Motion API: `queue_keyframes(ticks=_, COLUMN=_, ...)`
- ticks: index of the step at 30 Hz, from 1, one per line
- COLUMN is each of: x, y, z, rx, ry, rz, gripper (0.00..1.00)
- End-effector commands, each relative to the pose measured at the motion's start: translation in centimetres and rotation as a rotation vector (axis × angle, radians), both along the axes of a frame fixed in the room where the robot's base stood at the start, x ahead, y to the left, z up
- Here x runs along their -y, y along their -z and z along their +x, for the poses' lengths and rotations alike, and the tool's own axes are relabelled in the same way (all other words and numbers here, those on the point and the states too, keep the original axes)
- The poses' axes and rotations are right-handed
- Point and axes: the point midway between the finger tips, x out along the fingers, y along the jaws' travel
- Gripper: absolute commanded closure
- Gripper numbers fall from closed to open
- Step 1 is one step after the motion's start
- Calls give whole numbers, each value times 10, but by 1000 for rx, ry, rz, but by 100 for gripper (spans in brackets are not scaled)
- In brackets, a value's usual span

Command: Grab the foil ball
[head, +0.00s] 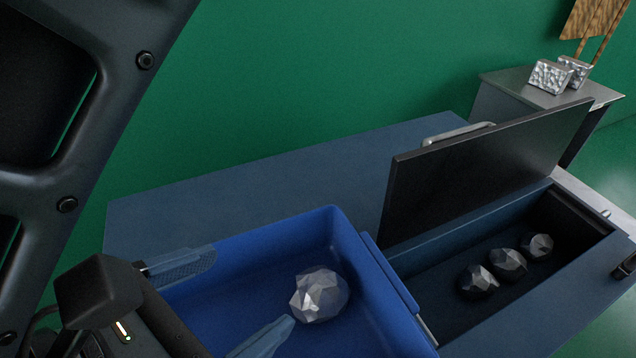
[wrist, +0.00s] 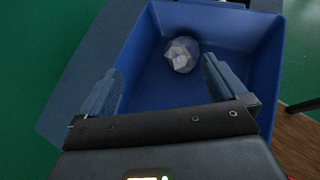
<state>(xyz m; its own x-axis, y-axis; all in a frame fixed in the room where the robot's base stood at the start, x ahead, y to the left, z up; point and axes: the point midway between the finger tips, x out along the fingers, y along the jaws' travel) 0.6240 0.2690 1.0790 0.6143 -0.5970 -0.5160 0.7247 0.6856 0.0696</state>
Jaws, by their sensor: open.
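A crumpled silver foil ball (head: 318,294) lies on the floor of a blue tray (head: 345,232). In the wrist view the foil ball (wrist: 182,54) sits towards the tray's far wall, nearer the right finger's side. My gripper (head: 232,300) is open, its two blue-grey fingers spread apart over the tray. In the wrist view my gripper (wrist: 160,85) has nothing between its fingers, and the ball is beyond the fingertips. Three darker faceted balls (head: 507,263) lie in an open compartment to the right.
A raised dark lid (head: 485,175) stands between the blue worktop (head: 270,185) and the open compartment (head: 425,270). A side table (head: 500,85) at the back right holds crumpled silver blocks (head: 550,77). The tray's walls rise around the ball.

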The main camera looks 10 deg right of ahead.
Motion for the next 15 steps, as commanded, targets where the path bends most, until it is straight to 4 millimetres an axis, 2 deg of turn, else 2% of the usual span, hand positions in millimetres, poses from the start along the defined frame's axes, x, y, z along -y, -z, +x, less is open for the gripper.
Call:
queue_keyframes(ticks=3, x=18, y=-9, z=-13, rx=40, ry=19, rz=-123, gripper=1)
queue_keyframes(ticks=7, x=24, y=-5, z=-17, rx=52, ry=30, rz=-164, gripper=1)
queue_keyframes(ticks=15, x=24, y=47, z=-20, rx=47, ry=25, rz=-164, gripper=1)
